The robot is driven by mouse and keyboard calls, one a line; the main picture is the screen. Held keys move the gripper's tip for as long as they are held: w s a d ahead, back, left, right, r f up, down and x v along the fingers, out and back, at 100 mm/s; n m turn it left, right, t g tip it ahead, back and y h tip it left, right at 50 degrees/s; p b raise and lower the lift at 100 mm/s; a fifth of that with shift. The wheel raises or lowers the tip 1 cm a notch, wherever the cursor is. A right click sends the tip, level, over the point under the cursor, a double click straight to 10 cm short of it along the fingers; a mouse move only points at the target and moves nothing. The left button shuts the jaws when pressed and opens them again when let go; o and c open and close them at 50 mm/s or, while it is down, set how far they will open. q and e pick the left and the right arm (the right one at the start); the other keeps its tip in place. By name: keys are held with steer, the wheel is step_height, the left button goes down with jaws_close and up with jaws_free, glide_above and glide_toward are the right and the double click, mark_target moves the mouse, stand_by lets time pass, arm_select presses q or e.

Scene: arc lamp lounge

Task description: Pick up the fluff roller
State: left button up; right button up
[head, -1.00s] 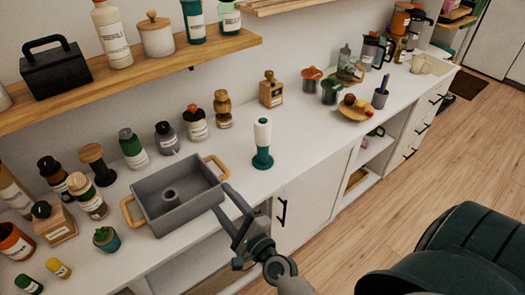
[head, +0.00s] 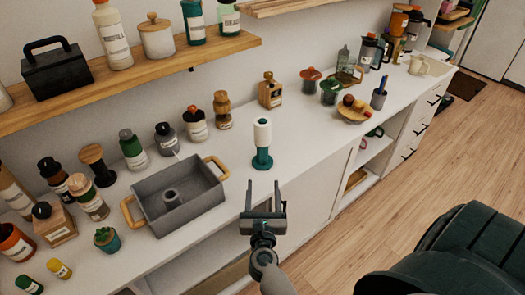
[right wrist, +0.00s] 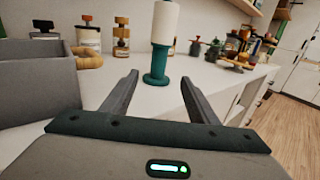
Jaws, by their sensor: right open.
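The fluff roller (head: 262,143) stands upright on the white counter, with a white roll on top and a dark teal handle and base. It also shows in the right wrist view (right wrist: 158,60), ahead of the fingers. My right gripper (head: 263,186) is open and empty. Its two fingers point at the roller from the counter's front edge, with a gap between the fingertips and the roller's base. In the right wrist view the roller lies between the lines of the two fingers (right wrist: 158,82). My left gripper is not in view.
A grey pan with wooden handles (head: 180,199) stands left of the roller. Several bottles and jars line the wall behind. A wooden plate with round items (head: 355,113) lies to the right. The counter around the roller is bare.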

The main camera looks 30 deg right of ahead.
mark_target(262, 154)
steer(key=x, duration=1.1)
steer(key=shift+p, duration=0.4)
steer(key=shift+w+d, duration=0.3)
steer(key=shift+w, duration=0.15)
steer(key=shift+b+x, duration=0.35)
steer(key=shift+x, duration=2.3)
steer(key=shift+a, duration=0.1)
steer(key=c, duration=1.4)
steer(key=shift+o, duration=0.2)
steer(key=shift+r, duration=0.1)
